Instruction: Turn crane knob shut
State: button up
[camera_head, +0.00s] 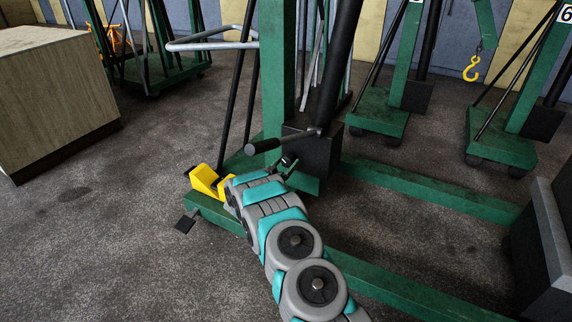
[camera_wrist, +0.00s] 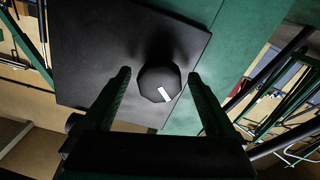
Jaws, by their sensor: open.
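The crane knob (camera_wrist: 160,83) is a black, many-sided knob with a white mark pointing to the lower right in the wrist view. It sits on a dark block (camera_wrist: 110,40) next to green metal. My gripper (camera_wrist: 158,76) is open, with one finger on each side of the knob and a visible gap on both sides. I cannot tell how deep the fingertips reach around it. In the head view my arm reaches to the black block (camera_head: 312,158) at the foot of the green crane (camera_head: 277,75). The knob is not clear there.
A black handle bar (camera_head: 280,143) sticks out from the block just above my arm's end. A yellow wedge-like part (camera_head: 207,181) is left of my wrist. Green crane legs (camera_head: 430,190) run right along the floor. A cabinet (camera_head: 55,95) stands left; open floor lies front left.

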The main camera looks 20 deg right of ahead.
jog(key=shift+c, duration=0.4)
jog(key=c, duration=1.3)
jog(key=shift+m, duration=0.3)
jog(key=m+b, duration=0.2)
jog(key=m, duration=0.1)
jog(key=m+b, duration=0.1)
jog(key=shift+f+m+b, duration=0.25)
jog(key=shift+m+b, duration=0.05)
jog(key=shift+b, duration=0.05)
jog(key=m+b, duration=0.3)
jog(key=m, duration=0.1)
jog(key=shift+r+m+b, duration=0.15)
jog(key=shift+m+b, duration=0.25)
jog(key=shift+b, duration=0.15)
